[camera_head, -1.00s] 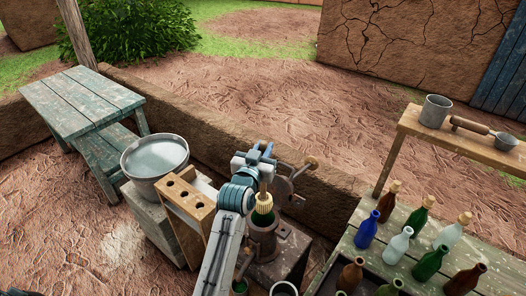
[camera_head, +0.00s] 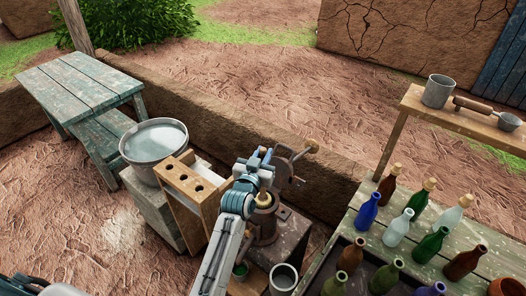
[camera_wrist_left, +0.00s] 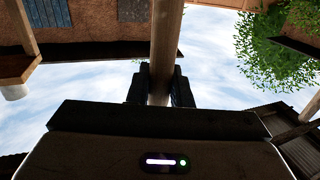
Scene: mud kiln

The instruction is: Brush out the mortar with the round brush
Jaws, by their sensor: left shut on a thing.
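My left gripper (camera_head: 258,172) is shut on the wooden handle of the round brush, above the mortar. The handle (camera_wrist_left: 163,60) runs between the two dark fingers in the left wrist view. The brush's pale tan head (camera_head: 263,200) is down at the mouth of the brown mortar (camera_head: 265,225); its lower end is hidden inside. The mortar stands upright on a block, and its inside cannot be seen from here. My right gripper is not in view.
A crank device (camera_head: 290,172) stands just behind the mortar. A holed wooden rack (camera_head: 180,190) and a metal basin (camera_head: 135,155) of water are to the left. A grey cup (camera_head: 283,278) stands in front. Several bottles crowd the right table (camera_head: 465,240).

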